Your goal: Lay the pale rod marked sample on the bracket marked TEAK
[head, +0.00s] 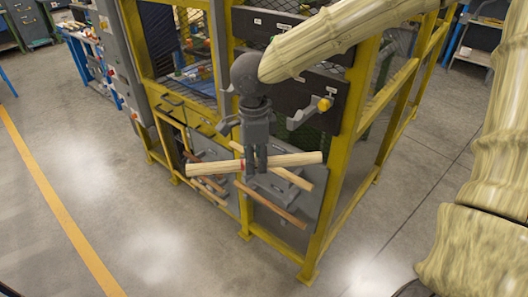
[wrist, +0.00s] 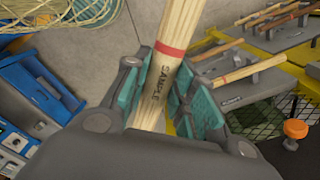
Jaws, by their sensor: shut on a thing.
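The pale sample rod (head: 293,159) is held across my gripper (head: 253,160) in the head view, out in front of the yellow rack. One bracket (wrist: 232,101) in the wrist view carries a label too small to read surely. I cannot tell which bracket is marked TEAK.
A brown rod (head: 270,204) lies low at the rack's front, with other pale and brown rods around. A yellow frame post (head: 340,150) stands to the right. An orange knob (wrist: 295,129) shows in the wrist view. The floor at the left is clear.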

